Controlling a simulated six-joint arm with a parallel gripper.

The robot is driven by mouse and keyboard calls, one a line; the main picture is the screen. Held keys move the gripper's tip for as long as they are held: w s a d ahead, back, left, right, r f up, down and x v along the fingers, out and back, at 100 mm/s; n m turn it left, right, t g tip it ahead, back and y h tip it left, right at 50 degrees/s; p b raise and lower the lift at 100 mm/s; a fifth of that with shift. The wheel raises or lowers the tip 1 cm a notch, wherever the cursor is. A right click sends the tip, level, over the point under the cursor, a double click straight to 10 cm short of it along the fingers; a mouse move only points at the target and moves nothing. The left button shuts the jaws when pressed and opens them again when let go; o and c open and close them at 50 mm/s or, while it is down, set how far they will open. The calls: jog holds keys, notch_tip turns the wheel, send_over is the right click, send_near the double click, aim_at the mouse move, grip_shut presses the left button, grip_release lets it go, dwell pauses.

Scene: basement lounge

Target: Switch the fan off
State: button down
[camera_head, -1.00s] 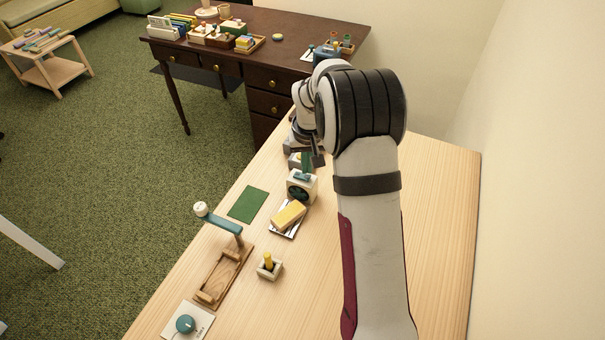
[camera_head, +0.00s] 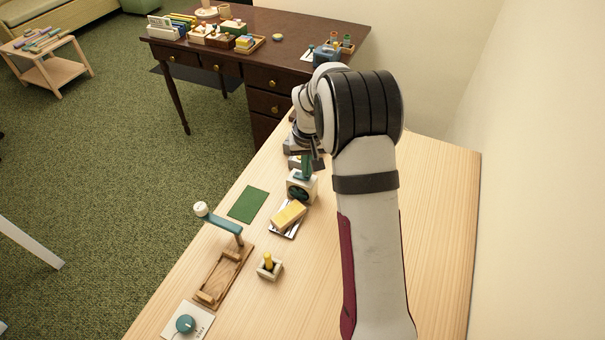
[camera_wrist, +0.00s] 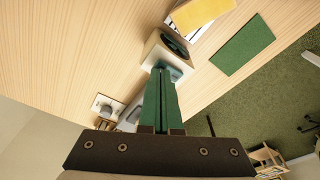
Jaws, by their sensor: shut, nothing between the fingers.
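The fan (camera_head: 301,186) is a small white box with a dark round grille, on the light wooden table. It also shows in the wrist view (camera_wrist: 153,50), with a blue-grey part on its top by my fingertips. My gripper (camera_head: 305,176) points down at the top of the fan, its green fingers shut with nothing between them. In the wrist view the fingertips (camera_wrist: 161,71) overlap the blue-grey part and hide some of it. I cannot tell whether they touch it, or how the switch is set.
A yellow block (camera_head: 289,214) on a striped plate and a green mat (camera_head: 248,204) lie near the fan. A wooden frame with a teal lever (camera_head: 224,225), a small holder with a yellow peg (camera_head: 269,267) and a teal knob (camera_head: 185,324) are nearer. The table's right side is clear.

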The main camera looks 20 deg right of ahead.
jog(key=shift+f, duration=0.4)
jog(key=shift+r, duration=3.55)
